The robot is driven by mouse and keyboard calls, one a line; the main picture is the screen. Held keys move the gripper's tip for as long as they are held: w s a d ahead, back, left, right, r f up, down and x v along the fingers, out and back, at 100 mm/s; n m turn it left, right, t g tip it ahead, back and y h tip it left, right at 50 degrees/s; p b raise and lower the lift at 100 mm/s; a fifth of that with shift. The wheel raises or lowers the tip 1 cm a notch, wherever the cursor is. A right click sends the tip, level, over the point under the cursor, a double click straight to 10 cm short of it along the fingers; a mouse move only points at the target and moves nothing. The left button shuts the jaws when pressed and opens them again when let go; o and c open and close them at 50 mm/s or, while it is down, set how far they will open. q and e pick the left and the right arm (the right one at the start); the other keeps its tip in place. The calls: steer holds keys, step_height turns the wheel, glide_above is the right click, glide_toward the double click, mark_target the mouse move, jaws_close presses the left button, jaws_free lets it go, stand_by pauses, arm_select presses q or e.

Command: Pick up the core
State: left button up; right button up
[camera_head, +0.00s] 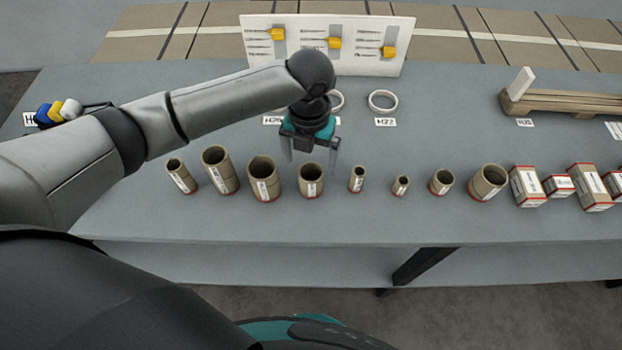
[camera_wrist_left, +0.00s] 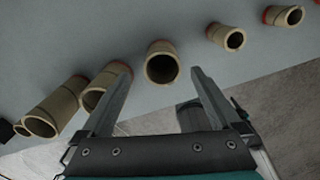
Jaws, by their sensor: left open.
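Several brown cardboard cores with white labels and red lower rims stand upright in a row on the grey table. My left gripper (camera_head: 312,155) is open and points down, with its fingers over the core (camera_head: 311,188) near the middle of the row. In the left wrist view that core (camera_wrist_left: 160,47) shows between and beyond the two fingertips of my open gripper (camera_wrist_left: 160,72). Nothing is held. A smaller core (camera_head: 357,184) stands just to the right, and a wider core (camera_head: 264,188) to the left. Which core the task means cannot be told. My right gripper is not in view.
Small labelled boxes (camera_head: 528,190) stand at the right end of the row. White rings (camera_head: 383,109), a white tool board (camera_head: 355,60) and a wooden stand (camera_head: 560,101) are behind. The table's front strip is clear.

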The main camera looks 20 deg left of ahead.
mark_target(311, 174)
arm_select(q)
step_height(311, 174, down, 5)
steer(key=shift+s+d+f, duration=0.1)
steer(key=shift+c, duration=0.2)
steer(key=c, duration=1.4)
